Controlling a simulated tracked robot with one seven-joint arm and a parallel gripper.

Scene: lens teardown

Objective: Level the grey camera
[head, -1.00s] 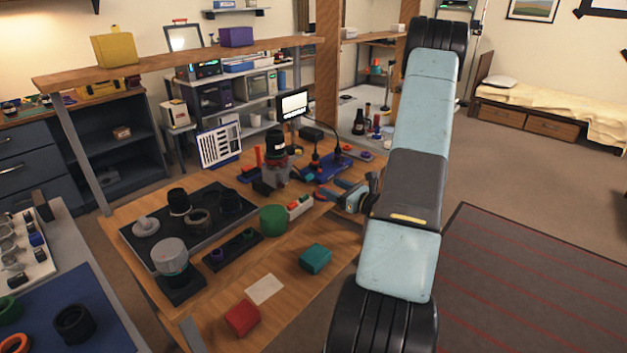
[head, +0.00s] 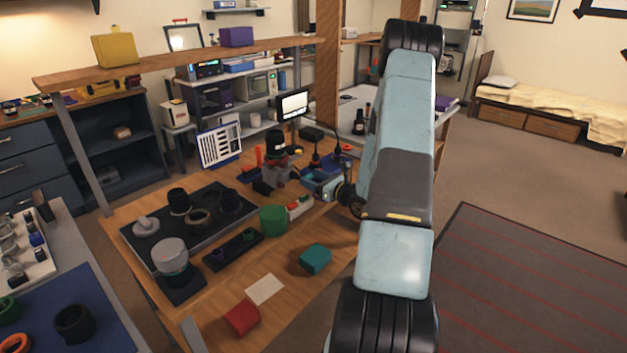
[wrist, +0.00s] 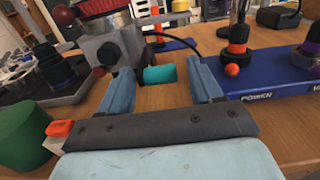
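The grey camera (head: 277,174) stands on the bench, with a black cylinder (head: 275,146) above it. In the wrist view its grey body (wrist: 113,46) is at upper left, close beyond my gripper, and looks tilted; the view itself may be slanted. A dark red ball (wrist: 64,15) shows at its upper left. A teal cylinder (wrist: 160,75) lies between and just beyond my gripper's (wrist: 163,84) blue fingertips, with space on both sides. My gripper is open and empty. In the head view my arm partly hides it.
A blue power board (wrist: 275,108) with upright parts is close on the right. A green cylinder (head: 272,219) and a white block with a red end (head: 299,207) stand near in front. A black tray (head: 165,225) of lens parts lies left. A teal box (head: 316,258) sits nearer the front.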

